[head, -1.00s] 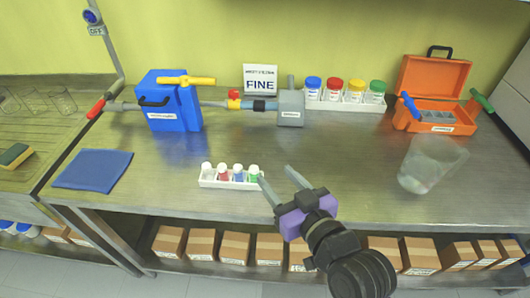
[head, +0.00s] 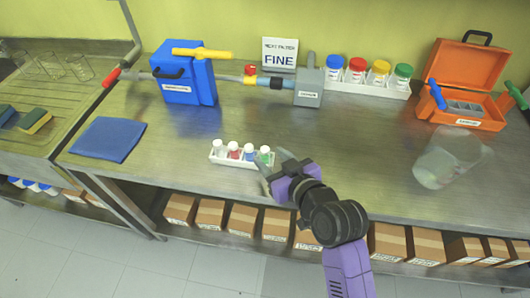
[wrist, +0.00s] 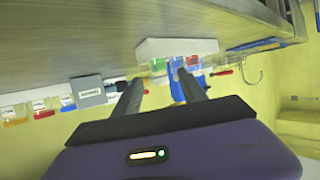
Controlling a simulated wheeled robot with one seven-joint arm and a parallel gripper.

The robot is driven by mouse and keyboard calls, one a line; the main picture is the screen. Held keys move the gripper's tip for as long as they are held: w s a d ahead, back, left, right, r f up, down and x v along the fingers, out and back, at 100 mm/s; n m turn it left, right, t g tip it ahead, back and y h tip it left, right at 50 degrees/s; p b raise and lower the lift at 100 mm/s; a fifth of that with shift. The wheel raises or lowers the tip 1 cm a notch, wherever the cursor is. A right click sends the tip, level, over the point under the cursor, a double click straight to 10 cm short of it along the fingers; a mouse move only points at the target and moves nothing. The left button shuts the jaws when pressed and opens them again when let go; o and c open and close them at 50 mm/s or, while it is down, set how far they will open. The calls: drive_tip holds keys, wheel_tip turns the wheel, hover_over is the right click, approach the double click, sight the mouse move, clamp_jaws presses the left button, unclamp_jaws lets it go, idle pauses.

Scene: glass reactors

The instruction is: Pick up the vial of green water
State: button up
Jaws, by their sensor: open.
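The vial of green water (head: 265,156) stands upright at the right end of a small white rack (head: 241,164) near the front of the steel bench. Vials with white (head: 218,147), red (head: 233,150) and blue (head: 249,153) contents stand in a row to its left. My gripper (head: 272,172) is open, with its fingers close to the right end of the rack by the green vial. In the wrist view the rack (wrist: 177,47) and the green vial (wrist: 158,66) appear ahead of the open fingers. I cannot tell whether a finger touches the vial.
A blue pump unit (head: 185,75), a grey box (head: 308,88) and a rack of several coloured jars line the back. A blue cloth (head: 108,139) lies left. The bench middle is clear.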

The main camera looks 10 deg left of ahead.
drive_tip(key=shift+x, duration=0.85)
clamp_jaws()
